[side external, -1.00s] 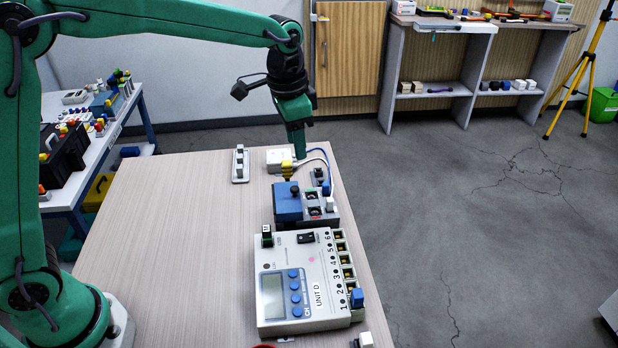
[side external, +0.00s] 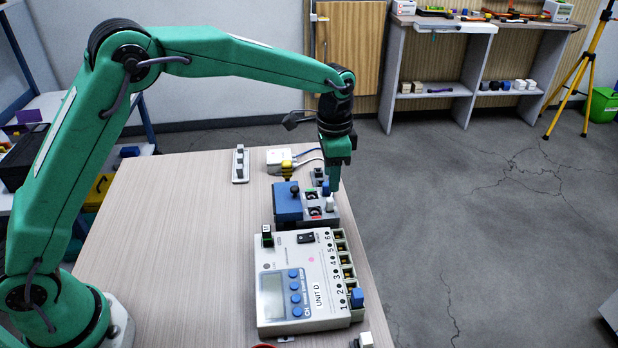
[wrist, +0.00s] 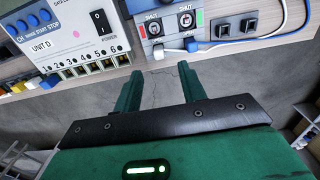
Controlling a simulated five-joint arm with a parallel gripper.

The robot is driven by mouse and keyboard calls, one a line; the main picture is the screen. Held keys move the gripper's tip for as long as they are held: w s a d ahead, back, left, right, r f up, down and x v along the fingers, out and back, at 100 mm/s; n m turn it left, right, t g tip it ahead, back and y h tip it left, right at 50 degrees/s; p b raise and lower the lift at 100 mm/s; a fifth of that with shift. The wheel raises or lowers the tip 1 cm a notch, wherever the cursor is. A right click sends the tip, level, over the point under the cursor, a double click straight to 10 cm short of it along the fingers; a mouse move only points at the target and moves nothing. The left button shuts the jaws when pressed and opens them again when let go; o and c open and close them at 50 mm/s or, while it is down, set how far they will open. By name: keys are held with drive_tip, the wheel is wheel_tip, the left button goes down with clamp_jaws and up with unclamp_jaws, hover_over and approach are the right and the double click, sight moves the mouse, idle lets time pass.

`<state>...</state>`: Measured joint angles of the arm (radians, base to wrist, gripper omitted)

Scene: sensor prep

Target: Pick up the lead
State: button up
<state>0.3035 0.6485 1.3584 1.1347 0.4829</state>
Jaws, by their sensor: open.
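A white lead (wrist: 268,40) and a blue lead (wrist: 284,12) run along the right side of the wrist view. They also show behind my gripper in the side view, the white one (side external: 308,161) in front of the blue one (side external: 306,151). A white plug (side external: 330,204) and a blue plug (side external: 326,187) sit at the right end of the blue-and-grey valve block (side external: 289,202). My gripper (side external: 335,188) points down beside these plugs. In the wrist view my gripper (wrist: 160,82) is open, with only floor showing between its fingers. Parts of the leads are hidden by my gripper in the side view.
The UNIT D meter (side external: 300,260) with numbered sockets stands in front of the valve block. A blue plug (side external: 357,298) is at its socket 1. A white box (side external: 278,158) stands behind the block. The table (side external: 190,230) is clear on the left.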

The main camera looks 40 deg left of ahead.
sight(330, 199)
drive_tip(key=shift+s+f, duration=0.1)
drive_tip(key=shift+f, duration=3.15)
clamp_jaws()
